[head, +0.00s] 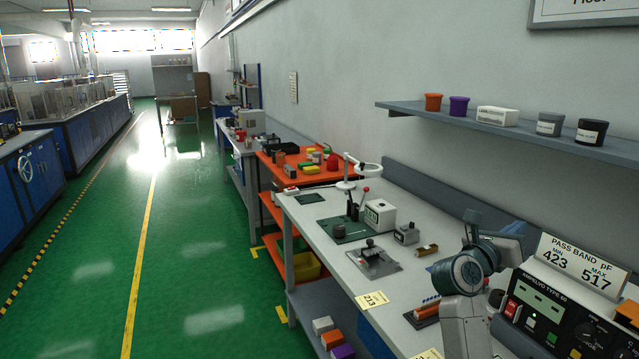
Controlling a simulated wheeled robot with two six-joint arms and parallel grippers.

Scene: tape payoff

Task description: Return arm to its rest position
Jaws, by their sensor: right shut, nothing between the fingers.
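My right arm rises from the bottom edge in the head view and is folded above the right part of the grey workbench (325,214). My right gripper (471,222) seems to be at the upper left end of the folded arm, clear of the bench. Its fingers look closed, with nothing held; their detail is small. My left arm and gripper are not in view.
A meter (545,318) with a pass band sign (582,268) stands close to my right arm. A wall shelf (420,108) holds several tubs. The green aisle is clear.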

